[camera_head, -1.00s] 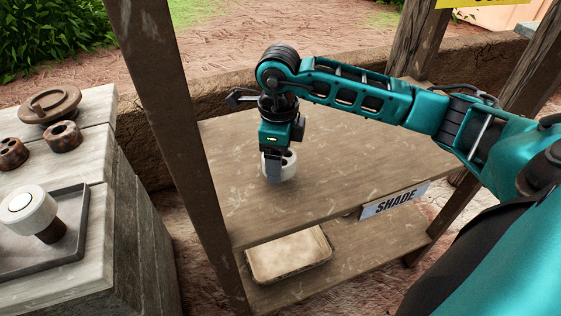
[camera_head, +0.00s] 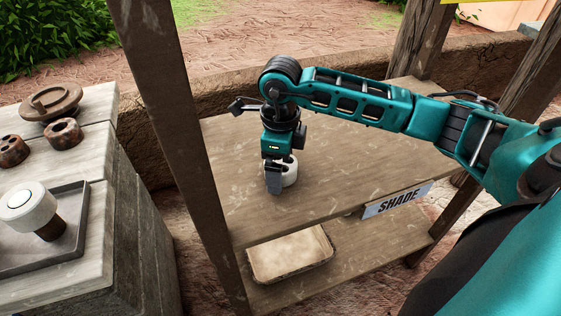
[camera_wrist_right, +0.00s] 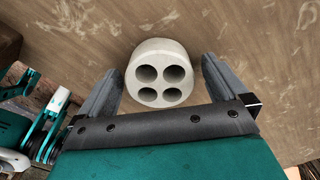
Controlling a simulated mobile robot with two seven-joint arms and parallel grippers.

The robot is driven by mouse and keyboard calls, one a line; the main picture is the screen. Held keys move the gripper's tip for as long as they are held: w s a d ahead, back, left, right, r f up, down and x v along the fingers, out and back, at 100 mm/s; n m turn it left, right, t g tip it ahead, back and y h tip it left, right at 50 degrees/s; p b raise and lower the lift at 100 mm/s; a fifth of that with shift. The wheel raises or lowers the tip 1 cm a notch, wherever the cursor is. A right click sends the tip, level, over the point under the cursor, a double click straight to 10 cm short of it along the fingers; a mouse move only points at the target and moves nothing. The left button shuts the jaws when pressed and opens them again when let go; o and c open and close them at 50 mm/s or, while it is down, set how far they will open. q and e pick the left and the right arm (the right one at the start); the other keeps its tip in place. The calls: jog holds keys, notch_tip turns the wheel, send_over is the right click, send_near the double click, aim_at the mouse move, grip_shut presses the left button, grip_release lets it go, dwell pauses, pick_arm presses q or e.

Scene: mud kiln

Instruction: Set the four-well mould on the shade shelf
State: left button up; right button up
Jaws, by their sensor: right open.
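The four-well mould (camera_head: 289,172) is a short white cylinder standing on the top board of the shade shelf (camera_head: 345,170). In the right wrist view the mould (camera_wrist_right: 161,73) shows four dark round wells facing the camera. My right gripper (camera_head: 274,185) points down just in front of the mould and partly covers it in the head view. In the wrist view its two fingers (camera_wrist_right: 160,85) are spread, with a gap between the mould and the right finger. My left gripper is not in view.
A "SHADE" sign (camera_head: 396,201) hangs on the shelf's front edge. A pale tray (camera_head: 290,254) lies on the lower board. Wooden posts (camera_head: 180,130) frame the shelf.

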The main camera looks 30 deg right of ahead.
jog(key=shift+r, duration=0.3)
notch_tip(320, 180, up, 12)
jog(key=p, duration=0.2)
jog(key=shift+s+f, duration=0.1)
jog(key=shift+f, duration=0.05)
dwell(0.3)
